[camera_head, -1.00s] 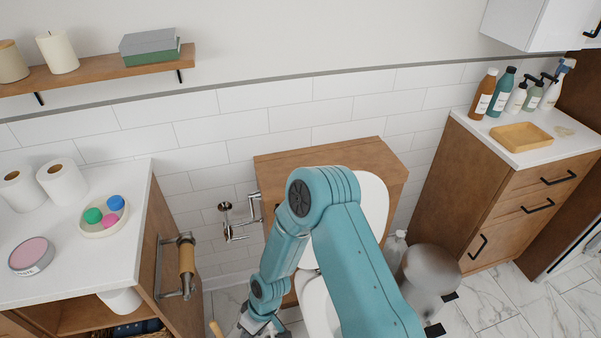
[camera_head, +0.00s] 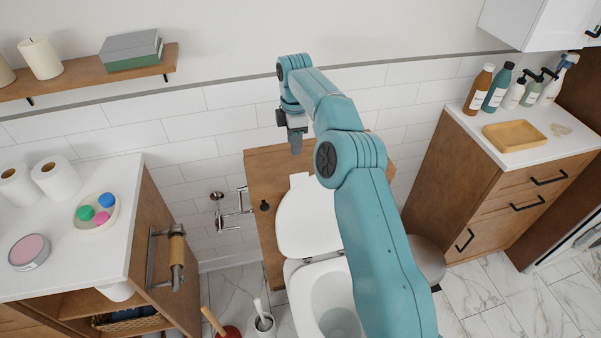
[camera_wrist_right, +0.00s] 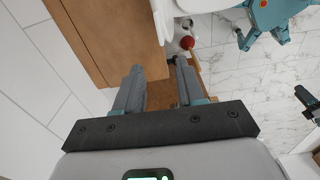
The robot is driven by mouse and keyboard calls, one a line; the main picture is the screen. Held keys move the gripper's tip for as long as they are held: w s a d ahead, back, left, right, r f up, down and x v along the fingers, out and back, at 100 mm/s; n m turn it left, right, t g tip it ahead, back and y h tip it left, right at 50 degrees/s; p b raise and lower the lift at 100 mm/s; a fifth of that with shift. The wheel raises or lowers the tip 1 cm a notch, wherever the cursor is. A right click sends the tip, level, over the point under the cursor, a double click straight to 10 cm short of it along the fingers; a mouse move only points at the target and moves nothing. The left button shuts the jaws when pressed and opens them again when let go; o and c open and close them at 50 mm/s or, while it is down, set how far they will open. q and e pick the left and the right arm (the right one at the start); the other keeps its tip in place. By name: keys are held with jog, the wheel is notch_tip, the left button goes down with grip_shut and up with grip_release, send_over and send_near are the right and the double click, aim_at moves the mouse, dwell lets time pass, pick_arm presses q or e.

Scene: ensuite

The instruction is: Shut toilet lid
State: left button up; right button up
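The white toilet lid (camera_head: 308,218) stands raised, leaning back against the wooden box (camera_head: 262,165) behind the toilet. The toilet bowl (camera_head: 333,300) below it is uncovered, with its lower right side hidden by my right arm. My right gripper (camera_head: 296,141) is above the top of the wooden box, higher than the lid and apart from it. In the right wrist view its two fingers (camera_wrist_right: 159,88) are spread with nothing between them. A white edge, likely the lid (camera_wrist_right: 162,18), shows at the top there. My left gripper is not clearly seen.
A paper holder (camera_head: 232,207) sticks out from the wall left of the wooden box. A red plunger (camera_head: 226,331) and a toilet brush (camera_head: 262,320) stand on the floor left of the bowl. Cabinets flank both sides; a grey bin (camera_head: 428,262) stands at right.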

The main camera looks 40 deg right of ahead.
jog(key=r, duration=0.2)
jog(key=b, duration=0.2)
send_over(299, 174)
notch_tip(299, 174, down, 7)
jog(key=shift+r, duration=0.1)
notch_tip(299, 174, down, 9)
jog(key=shift+f+p, duration=0.2)
jog(key=shift+p, duration=0.6)
jog(key=shift+d, duration=0.1)
grip_shut()
